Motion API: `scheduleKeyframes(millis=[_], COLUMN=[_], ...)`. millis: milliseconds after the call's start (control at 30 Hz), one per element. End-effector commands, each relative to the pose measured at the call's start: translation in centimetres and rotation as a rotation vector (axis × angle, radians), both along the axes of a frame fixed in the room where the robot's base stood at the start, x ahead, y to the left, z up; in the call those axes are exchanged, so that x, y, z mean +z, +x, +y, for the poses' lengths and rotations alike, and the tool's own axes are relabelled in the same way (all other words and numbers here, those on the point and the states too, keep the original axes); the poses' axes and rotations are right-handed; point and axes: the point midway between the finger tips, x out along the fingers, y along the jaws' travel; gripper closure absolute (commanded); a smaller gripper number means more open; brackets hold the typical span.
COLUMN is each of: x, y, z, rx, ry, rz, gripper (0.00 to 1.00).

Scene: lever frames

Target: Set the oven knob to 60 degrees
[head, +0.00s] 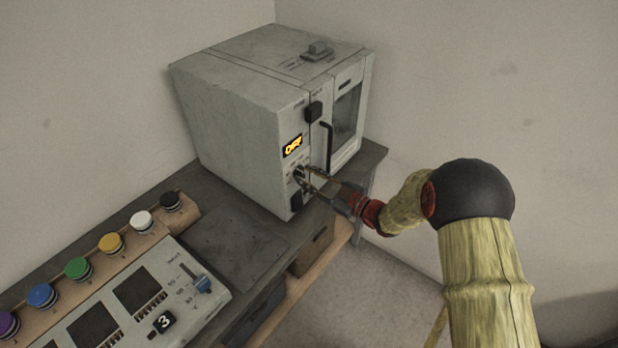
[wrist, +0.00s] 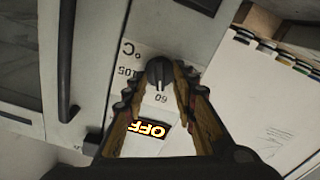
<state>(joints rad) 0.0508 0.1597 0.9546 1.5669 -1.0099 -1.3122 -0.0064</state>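The oven (head: 235,120) is a pale grey box on the bench, with a lit display reading OFF (head: 292,146), which also shows upside down in the wrist view (wrist: 147,130). The dark round knob (wrist: 160,72) is just below the display on the oven front. Its ridge runs up and down in the wrist view, in line with the 60 mark (wrist: 161,98); I cannot tell which end is the pointer. A 105 mark (wrist: 127,72) is beside it. My gripper (head: 302,174) is at the knob, with its fingertips on either side; contact is unclear.
An oven door with a dark handle (head: 328,146) is right of the knob in the head view. A panel with a blue-handled slider (head: 202,284) and several coloured buttons (head: 77,268) lies on the bench at left.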

Motion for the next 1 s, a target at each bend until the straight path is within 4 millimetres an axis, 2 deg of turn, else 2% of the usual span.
scheduleKeyframes(millis=[167,267,700,1000], x=[0.0,0.1,0.0,0.0], y=[-0.1,-0.6,-5.7,-7.3], z=[-0.2,-1.0,-7.6,-9.5], rx=[-0.001,-0.003,-0.004,-0.001], ry=[0.000,0.000,0.000,0.000], rz=[0.000,-0.001,0.000,0.000], gripper=[0.73,0.73,0.73,0.73])
